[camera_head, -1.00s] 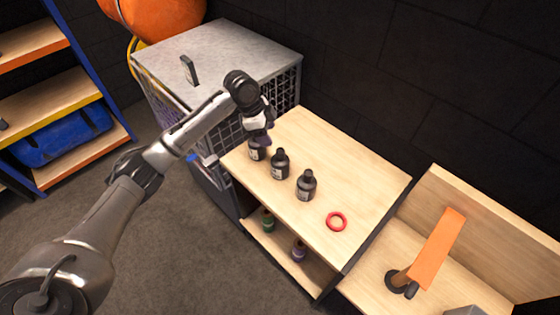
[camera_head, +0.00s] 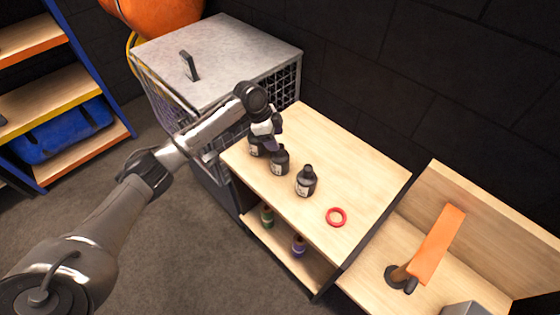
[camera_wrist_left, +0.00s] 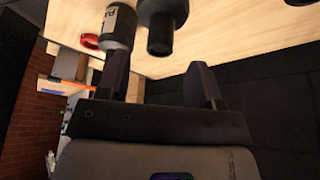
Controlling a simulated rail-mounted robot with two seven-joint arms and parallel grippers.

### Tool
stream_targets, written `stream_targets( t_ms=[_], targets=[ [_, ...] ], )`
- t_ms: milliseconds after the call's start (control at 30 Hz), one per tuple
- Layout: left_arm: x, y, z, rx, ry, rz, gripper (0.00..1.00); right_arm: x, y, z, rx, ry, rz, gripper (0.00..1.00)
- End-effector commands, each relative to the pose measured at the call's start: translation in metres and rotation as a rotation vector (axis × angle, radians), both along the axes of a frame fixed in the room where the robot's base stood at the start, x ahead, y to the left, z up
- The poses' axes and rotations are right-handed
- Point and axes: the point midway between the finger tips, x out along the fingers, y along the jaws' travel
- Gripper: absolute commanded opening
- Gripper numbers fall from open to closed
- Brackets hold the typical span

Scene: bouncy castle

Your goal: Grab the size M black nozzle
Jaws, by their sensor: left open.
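Three black bottle-shaped items stand upright in a row on the light wooden table (camera_head: 345,180): one at the left (camera_head: 255,149), one in the middle (camera_head: 280,163) and one at the right (camera_head: 306,184). Their labels are too small to read for a size, so I cannot tell which is M. My left gripper (camera_head: 271,131) is open and empty, just above and behind the left and middle items. In the left wrist view, one labelled black item (camera_wrist_left: 117,27) and another black one (camera_wrist_left: 161,24) appear beyond the open fingers. My right gripper is not in view.
A red ring (camera_head: 336,217) lies right of the row. A grey-topped cage (camera_head: 225,65) stands close behind at the left. Small bottles (camera_head: 298,246) sit on the shelf below. An orange-armed object (camera_head: 437,245) stands on the lower bench at right.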

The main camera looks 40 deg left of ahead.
Motion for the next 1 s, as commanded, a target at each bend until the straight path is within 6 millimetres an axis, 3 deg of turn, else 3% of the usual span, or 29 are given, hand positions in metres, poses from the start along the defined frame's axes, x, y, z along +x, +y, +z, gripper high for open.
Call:
stream_targets(
  t_ms=[400, 667, 1000],
  targets=[
    [0.009, -0.017, -0.043, -0.001, 0.002, -0.001, 0.6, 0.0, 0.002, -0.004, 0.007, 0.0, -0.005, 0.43],
    [0.009, -0.017, -0.045, 0.0, 0.0, 0.0, 0.59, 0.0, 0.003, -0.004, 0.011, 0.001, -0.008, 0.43],
    [0.009, -0.017, -0.045, 0.0, 0.0, 0.0, 0.27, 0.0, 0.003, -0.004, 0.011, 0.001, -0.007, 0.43]
  ],
)
